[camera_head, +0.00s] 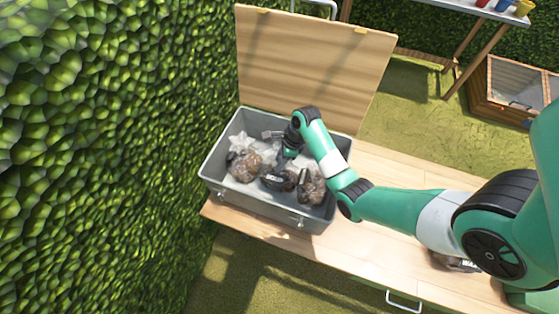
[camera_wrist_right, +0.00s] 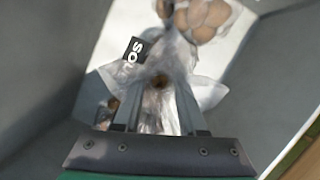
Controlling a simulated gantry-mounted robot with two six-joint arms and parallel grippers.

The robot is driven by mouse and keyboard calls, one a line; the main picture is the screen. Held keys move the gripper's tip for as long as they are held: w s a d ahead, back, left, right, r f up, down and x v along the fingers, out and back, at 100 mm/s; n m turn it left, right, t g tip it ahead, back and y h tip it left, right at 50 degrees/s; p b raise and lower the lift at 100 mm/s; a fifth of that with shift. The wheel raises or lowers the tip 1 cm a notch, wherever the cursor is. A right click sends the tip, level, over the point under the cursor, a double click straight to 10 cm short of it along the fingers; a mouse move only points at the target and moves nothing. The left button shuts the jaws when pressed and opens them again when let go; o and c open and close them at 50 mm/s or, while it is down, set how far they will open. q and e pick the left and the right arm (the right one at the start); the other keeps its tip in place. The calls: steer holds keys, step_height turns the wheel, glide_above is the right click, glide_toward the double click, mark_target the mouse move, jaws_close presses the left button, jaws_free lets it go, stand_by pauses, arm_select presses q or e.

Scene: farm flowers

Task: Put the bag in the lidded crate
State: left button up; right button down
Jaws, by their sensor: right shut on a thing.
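The grey crate (camera_head: 225,194) stands on the wooden bench with its wooden lid (camera_head: 310,65) raised open at the back. Several clear bags with brown contents lie inside, one (camera_head: 245,167) at the left and one (camera_head: 312,190) at the right. My right gripper (camera_head: 281,170) reaches down into the crate and is shut on a bag. In the right wrist view this bag (camera_wrist_right: 160,78) is clear plastic with a black label, pinched between the fingers. Its lower part is hidden. My left gripper is not in view.
Another bag (camera_head: 455,263) lies on the bench (camera_head: 385,235), partly hidden under my right arm. A leafy hedge (camera_head: 110,130) rises close to the left of the crate. A table with coloured pots (camera_head: 503,6) and a wooden cold frame (camera_head: 510,85) stand behind.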

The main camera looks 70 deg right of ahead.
steer(key=shift+f, duration=0.25)
steer(key=shift+c, duration=1.9)
jaws_free()
steer(key=p+v, duration=0.6)
steer(key=v, duration=0.5)
steer(key=shift+r, duration=0.35)
steer(key=shift+s+d, duration=0.1)
steer(key=shift+s, duration=0.05)
